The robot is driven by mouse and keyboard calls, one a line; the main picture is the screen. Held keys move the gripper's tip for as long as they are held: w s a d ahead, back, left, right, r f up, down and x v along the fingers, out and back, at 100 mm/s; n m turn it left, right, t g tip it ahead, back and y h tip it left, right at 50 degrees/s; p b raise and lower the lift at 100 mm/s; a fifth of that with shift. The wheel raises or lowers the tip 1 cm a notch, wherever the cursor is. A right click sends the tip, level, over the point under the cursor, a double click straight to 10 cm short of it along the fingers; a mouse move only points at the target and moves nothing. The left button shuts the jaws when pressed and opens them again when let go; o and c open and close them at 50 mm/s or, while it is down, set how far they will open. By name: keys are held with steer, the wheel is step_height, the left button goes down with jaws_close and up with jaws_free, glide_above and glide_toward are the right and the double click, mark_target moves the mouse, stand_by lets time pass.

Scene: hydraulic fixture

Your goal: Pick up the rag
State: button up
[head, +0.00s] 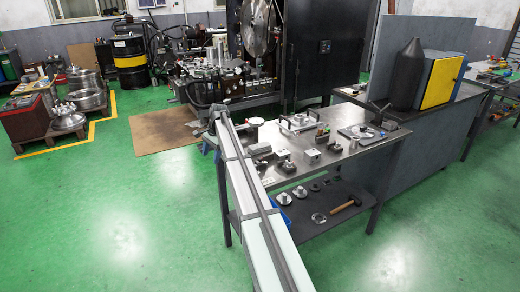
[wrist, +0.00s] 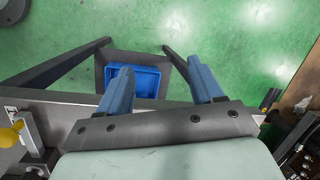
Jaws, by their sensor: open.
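I cannot make out a rag in either view. My gripper (wrist: 159,66) shows in the wrist view with its two blue fingers spread apart and nothing visible between them. It points down past the edge of the metal table (wrist: 60,101). In the head view my arm reaches to the left end of the same metal table (head: 352,160) and hides part of its top. The gripper itself is hard to make out there.
A blue bin (wrist: 148,78) lies below the table edge, beyond the fingers. Metal parts and a dial gauge (head: 255,122) stand on the tabletop. A hammer (head: 346,205) lies on the lower shelf.

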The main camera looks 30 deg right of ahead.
steer(key=d+r+m, duration=0.1)
steer(key=d+r, duration=0.3)
steer(key=d, duration=0.4)
steer(key=d+r+m, duration=0.2)
steer(key=d+r, duration=0.3)
steer(key=d, duration=0.3)
steer(key=m+g+h, duration=0.1)
glide_toward(260, 145)
step_height(260, 145, down, 4)
steer(key=shift+w+f, duration=0.1)
steer(key=shift+f, duration=0.1)
steer(key=shift+a+f, duration=0.25)
steer(key=shift+f, duration=0.6)
steer(key=shift+a+f, duration=0.2)
steer(key=shift+f, duration=0.65)
steer(key=shift+a+f, duration=0.25)
steer(key=shift+f, duration=0.6)
steer(key=shift+c, duration=0.4)
steer(key=c, duration=0.7)
steer(key=shift+o, duration=0.2)
step_height(260, 145, up, 10)
